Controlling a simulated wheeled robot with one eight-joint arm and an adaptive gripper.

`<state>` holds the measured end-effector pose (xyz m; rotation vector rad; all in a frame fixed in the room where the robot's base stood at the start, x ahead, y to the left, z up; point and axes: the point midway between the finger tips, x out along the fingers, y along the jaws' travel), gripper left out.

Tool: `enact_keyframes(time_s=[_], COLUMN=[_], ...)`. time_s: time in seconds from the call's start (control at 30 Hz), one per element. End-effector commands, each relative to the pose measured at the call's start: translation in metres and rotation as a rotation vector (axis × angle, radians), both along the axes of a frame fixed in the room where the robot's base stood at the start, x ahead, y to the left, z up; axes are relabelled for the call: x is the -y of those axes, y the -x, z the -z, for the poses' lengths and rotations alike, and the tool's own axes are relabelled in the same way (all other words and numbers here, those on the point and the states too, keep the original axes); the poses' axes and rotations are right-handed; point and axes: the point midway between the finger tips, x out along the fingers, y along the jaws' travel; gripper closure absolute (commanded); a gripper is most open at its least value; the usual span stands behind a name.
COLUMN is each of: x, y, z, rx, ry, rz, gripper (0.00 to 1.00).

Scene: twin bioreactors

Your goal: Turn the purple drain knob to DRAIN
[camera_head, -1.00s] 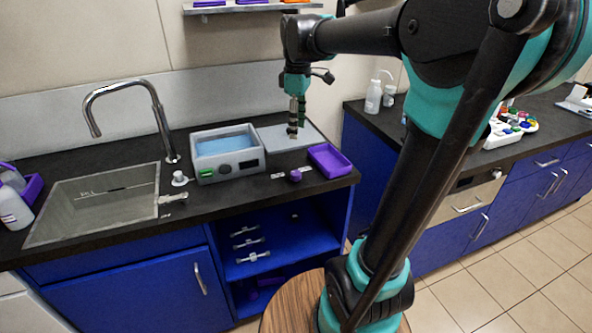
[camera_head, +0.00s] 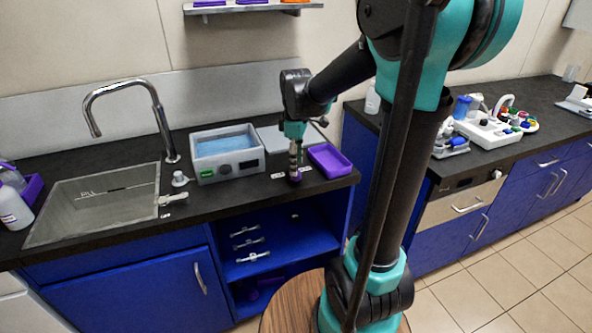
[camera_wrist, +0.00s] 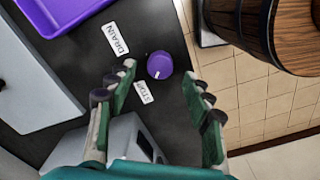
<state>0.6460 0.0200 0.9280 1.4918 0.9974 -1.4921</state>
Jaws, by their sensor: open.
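The purple drain knob (camera_wrist: 160,65) stands on the black counter, between and just beyond my open fingertips in the wrist view. A white mark on the knob points toward the lower left, on the side of the STOP label (camera_wrist: 143,92). The DRAIN label (camera_wrist: 116,38) lies farther up and left. My gripper (camera_wrist: 163,85) is open, with nothing between its fingers. In the head view my gripper (camera_head: 295,172) points down over the knob and mostly hides it. I cannot tell whether the fingers touch the knob.
A purple tray (camera_head: 330,160) lies right of the knob. A grey water bath (camera_head: 228,168) stands to its left, with the sink (camera_head: 95,205) beyond. The counter's front edge is close to the knob.

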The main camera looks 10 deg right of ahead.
Motion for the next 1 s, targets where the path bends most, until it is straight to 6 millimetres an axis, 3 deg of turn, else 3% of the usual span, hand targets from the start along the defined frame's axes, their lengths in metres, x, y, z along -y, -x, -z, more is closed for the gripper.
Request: enact_keyframes(time_s=[0.27,0.63,1.0], x=[0.0,0.0,0.0], y=[0.0,0.0,0.0], z=[0.028,0.031,0.031], rx=[0.0,0.0,0.0], ry=[0.0,0.0,0.0], rz=[0.0,0.0,0.0], gripper=[0.49,0.5,0.96])
